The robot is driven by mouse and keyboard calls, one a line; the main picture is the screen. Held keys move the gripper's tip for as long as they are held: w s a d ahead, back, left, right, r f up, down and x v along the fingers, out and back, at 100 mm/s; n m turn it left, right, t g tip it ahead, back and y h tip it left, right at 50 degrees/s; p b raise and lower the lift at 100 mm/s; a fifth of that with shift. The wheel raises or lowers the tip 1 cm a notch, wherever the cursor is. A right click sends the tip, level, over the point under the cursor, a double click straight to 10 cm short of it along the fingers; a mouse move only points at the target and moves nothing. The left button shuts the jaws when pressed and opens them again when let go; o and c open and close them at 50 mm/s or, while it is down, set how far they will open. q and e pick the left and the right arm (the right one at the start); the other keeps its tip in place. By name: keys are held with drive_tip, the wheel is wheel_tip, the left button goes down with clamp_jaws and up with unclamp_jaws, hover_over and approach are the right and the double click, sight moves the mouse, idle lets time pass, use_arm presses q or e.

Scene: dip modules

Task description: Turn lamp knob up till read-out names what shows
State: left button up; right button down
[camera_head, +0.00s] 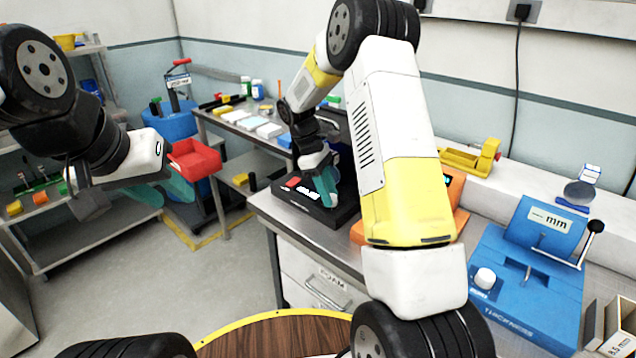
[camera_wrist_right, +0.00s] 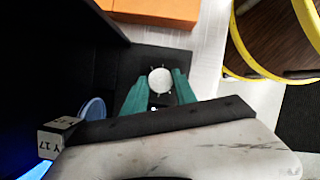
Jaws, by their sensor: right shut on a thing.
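The lamp knob (camera_wrist_right: 160,80) is a pale round cap with tick marks around it, on a black panel (camera_wrist_right: 152,58) in the right wrist view. My right gripper (camera_wrist_right: 160,92) has its teal fingers on both sides of the knob and is shut on it. In the head view my right gripper (camera_head: 328,190) reaches down to the black device (camera_head: 345,212) on the steel bench, and hides the knob. No read-out text is legible; a blue glow (camera_wrist_right: 38,170) shows at the wrist view's lower left corner. My left gripper (camera_head: 168,194) hangs open and empty, away from the bench.
A cube marked "V 17" (camera_wrist_right: 56,138) and a blue disc (camera_wrist_right: 93,108) are near the right gripper. A red button (camera_head: 292,182) is on the device's left. An orange unit (camera_head: 452,190) and a blue thickness gauge (camera_head: 530,285) stand to the right.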

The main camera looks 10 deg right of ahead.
idle(0.4)
drive_tip(key=c, duration=1.3)
unclamp_jaws()
drive_tip(key=shift+a+r, duration=0.1)
drive_tip(key=shift+r, duration=0.05)
drive_tip(key=w+a, duration=0.2)
drive_tip(key=a, duration=0.1)
drive_tip(key=w+a, duration=0.6)
drive_tip(key=shift+w+a+r, duration=0.1)
drive_tip(key=shift+a+r, duration=0.1)
drive_tip(key=shift+r, duration=0.2)
